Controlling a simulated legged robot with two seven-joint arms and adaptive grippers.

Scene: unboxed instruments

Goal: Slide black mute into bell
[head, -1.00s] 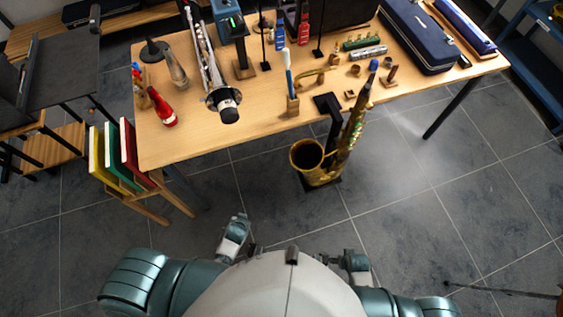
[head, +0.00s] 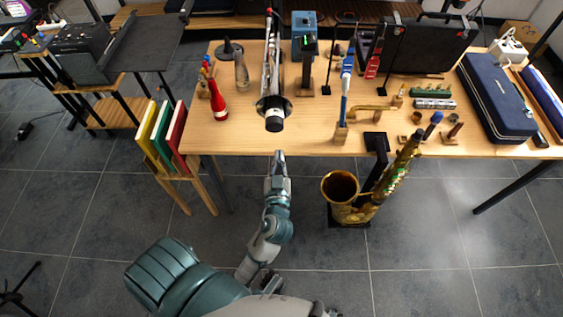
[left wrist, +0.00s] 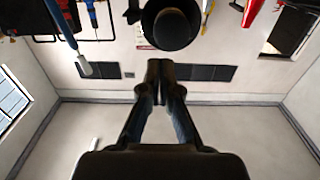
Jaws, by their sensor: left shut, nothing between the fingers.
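The black mute (head: 275,125) protrudes from the flared bell (head: 265,104) of a long silver-and-black instrument lying on the table, its end towards me near the front edge. How deep it sits in the bell is hidden. In the left wrist view the mute's dark round end (left wrist: 170,28) fills the top centre, just beyond the fingertips. My left gripper (head: 279,156) is shut and empty, in front of the table edge and below the mute in the picture, with a gap between them. The shut fingertips also show in the left wrist view (left wrist: 160,68). My right gripper is not in view.
A saxophone (head: 341,187) stands on the floor to the right of my left gripper. A red bottle-shaped item (head: 217,102) and a dark cone-shaped item (head: 227,50) stand left of the bell. A blue brush-like item (head: 345,85) stands to the right. Coloured folders (head: 163,138) stand at the table's left end.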

